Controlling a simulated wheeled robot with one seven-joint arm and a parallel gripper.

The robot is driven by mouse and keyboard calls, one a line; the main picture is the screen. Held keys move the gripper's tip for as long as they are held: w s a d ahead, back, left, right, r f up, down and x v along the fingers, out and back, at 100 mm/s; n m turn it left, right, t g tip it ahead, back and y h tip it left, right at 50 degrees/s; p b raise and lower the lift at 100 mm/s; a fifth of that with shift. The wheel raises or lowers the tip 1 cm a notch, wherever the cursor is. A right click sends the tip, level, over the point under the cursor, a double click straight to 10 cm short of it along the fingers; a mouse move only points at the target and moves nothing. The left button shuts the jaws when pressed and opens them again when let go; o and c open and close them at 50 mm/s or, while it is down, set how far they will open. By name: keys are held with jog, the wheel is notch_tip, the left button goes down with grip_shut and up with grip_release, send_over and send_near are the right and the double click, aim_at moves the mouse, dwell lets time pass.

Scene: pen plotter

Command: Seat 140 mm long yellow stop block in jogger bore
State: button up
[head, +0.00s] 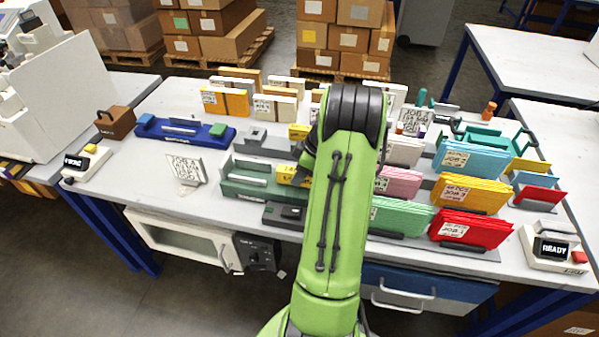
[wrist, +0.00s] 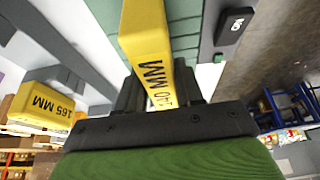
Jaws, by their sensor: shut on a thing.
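My gripper (wrist: 157,90) is shut on a yellow block (wrist: 145,35) in the wrist view. Black lettering ending in "0 MM" runs along it; the first digits are partly hidden by the fingers. In the head view the yellow block (head: 288,174) shows just left of my green arm, over the right part of a dark green fixture (head: 240,190), likely the jogger. My arm hides most of the gripper there. Green surface (wrist: 75,50) lies behind the block in the wrist view. I cannot tell whether the block touches it, and no bore is clearly visible.
A yellow block marked 165 MM (wrist: 40,103) stands to the left in the wrist view. A blue fixture (head: 185,131) lies farther left on the table. Coloured folder stacks (head: 470,228) crowd the right side. The table left of the green fixture has free room around a white sign (head: 185,169).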

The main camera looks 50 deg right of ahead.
jog(key=shift+f, duration=0.3)
jog(key=o, duration=1.2)
jog(key=p+v, duration=0.4)
jog(key=v, duration=1.1)
jog(key=shift+s+r, duration=0.25)
jog(key=shift+r, duration=0.05)
